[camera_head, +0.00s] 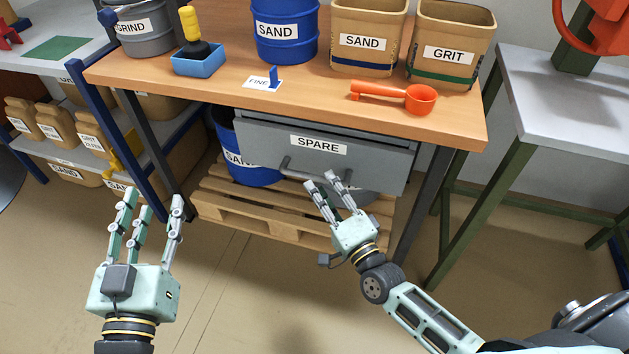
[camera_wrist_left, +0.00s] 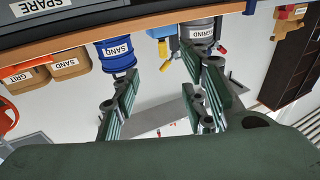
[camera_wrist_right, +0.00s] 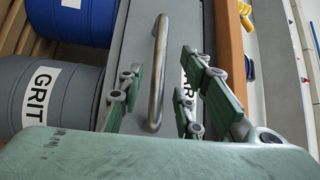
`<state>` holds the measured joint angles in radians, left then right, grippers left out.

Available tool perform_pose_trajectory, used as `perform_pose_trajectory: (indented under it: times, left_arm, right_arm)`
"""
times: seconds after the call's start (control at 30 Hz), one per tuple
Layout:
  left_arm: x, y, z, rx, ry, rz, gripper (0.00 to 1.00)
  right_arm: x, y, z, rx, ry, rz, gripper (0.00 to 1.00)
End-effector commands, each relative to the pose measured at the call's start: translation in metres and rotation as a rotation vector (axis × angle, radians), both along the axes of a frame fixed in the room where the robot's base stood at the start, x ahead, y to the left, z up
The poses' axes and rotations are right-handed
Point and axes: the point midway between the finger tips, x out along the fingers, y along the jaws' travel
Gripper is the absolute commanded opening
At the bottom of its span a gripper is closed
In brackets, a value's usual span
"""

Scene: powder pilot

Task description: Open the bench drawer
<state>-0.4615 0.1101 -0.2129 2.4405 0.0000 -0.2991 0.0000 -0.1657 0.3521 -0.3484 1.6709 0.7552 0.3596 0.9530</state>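The grey bench drawer (camera_head: 270,138) sits under the wooden bench top with a SPARE label on its front. It looks shut. Its metal bar handle (camera_head: 287,163) is partly hidden behind my right gripper (camera_head: 322,182) in the head view. In the right wrist view the handle (camera_wrist_right: 158,75) lies across the space between the spread fingers of my right gripper (camera_wrist_right: 155,85). Those fingers are open, and I cannot tell whether they touch the bar. My left gripper (camera_head: 152,203) is open and empty, to the left and in front of the bench.
The bench top (camera_head: 330,85) holds an orange scoop (camera_head: 400,96), a blue tray (camera_head: 198,62) and labelled containers. A wooden pallet (camera_head: 225,205) with drums stands below the drawer. A green-legged table (camera_head: 560,90) is at right, shelving (camera_head: 60,150) at left. The floor in front is clear.

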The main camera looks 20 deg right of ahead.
Motion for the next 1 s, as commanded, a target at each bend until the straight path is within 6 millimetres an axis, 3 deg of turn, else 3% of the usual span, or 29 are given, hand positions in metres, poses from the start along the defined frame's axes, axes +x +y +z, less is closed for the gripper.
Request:
perform_pose_trajectory:
  times: [0.1, 0.3, 0.63, 1.0]
  left_arm:
    - [-0.001, -0.002, 0.015, -0.021, -0.081, -0.005, 0.4]
    - [-0.005, -0.004, 0.035, -0.047, -0.178, -0.011, 0.4]
    - [-0.006, -0.004, 0.04, -0.054, -0.199, -0.012, 0.4]
    - [-0.006, -0.004, 0.039, -0.053, -0.198, -0.012, 0.4]
  right_arm:
    - [0.02, 0.004, 0.002, 0.001, -0.003, -0.001, 0.33]
    - [0.04, 0.008, 0.005, -0.002, 0.0, -0.001, 0.33]
    - [0.044, 0.009, 0.005, -0.003, 0.002, -0.001, 0.33]
    - [0.044, 0.009, 0.005, -0.004, 0.002, 0.0, 0.0]
